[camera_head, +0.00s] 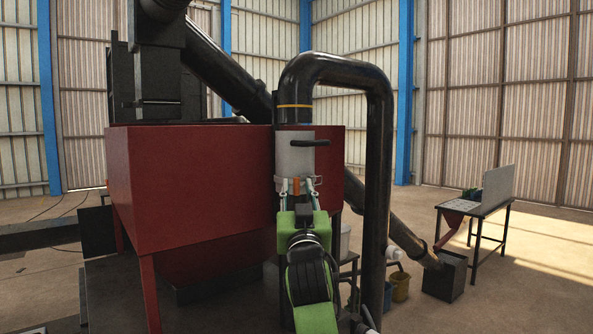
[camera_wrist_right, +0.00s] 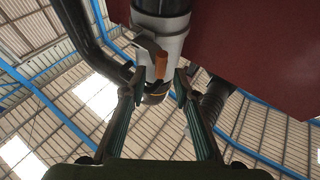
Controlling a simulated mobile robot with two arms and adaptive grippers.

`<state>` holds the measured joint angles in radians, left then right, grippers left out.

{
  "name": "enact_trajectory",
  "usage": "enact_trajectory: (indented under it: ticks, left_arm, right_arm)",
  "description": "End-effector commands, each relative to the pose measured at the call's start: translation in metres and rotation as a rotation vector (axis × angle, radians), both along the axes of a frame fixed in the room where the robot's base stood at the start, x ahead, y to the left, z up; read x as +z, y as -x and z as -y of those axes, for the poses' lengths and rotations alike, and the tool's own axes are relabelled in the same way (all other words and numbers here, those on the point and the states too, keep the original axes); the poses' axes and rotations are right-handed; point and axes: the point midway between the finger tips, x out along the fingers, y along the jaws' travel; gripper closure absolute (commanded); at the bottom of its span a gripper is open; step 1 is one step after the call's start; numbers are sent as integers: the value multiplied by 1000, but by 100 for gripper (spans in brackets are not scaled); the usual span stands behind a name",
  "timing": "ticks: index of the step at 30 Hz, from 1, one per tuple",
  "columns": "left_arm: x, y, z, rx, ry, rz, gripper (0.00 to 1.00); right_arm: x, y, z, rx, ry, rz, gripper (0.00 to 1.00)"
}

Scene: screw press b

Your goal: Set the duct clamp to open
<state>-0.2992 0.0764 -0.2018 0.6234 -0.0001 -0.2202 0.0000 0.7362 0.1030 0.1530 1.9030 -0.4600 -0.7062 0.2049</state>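The duct clamp (camera_head: 281,181) is a thin metal band around the lower end of a grey duct sleeve (camera_head: 293,157), below the black bent pipe. An orange lever (camera_head: 296,186) sits at its front and hangs roughly downward; it also shows in the right wrist view (camera_wrist_right: 160,66). My right gripper (camera_head: 297,192) is just below the sleeve, pointing up at it. Its two fingers (camera_wrist_right: 158,82) are spread apart, one on each side of the orange lever, with gaps visible. I cannot tell how near in depth the tips are. My left gripper is out of view.
A dark handle (camera_head: 310,143) juts from the sleeve above the clamp. A red hopper (camera_head: 190,185) stands close behind and left. The black pipe (camera_head: 378,190) drops down on the right.

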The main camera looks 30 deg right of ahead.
Motion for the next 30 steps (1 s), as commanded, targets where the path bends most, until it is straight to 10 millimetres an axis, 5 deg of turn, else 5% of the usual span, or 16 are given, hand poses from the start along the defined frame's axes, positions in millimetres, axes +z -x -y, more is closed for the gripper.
enact_trajectory:
  ticks: [7, 18, 22, 30]
  left_arm:
    - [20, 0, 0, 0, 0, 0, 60]
    - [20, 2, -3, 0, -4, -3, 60]
    - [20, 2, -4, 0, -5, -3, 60]
    - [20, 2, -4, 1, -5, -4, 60]
  right_arm:
    - [14, -27, 15, -1, 1, -3, 72]
    - [14, -31, 17, 0, 0, -1, 72]
    - [14, -31, 17, 1, 0, -1, 100]
    - [13, -30, 20, 0, 0, -1, 100]
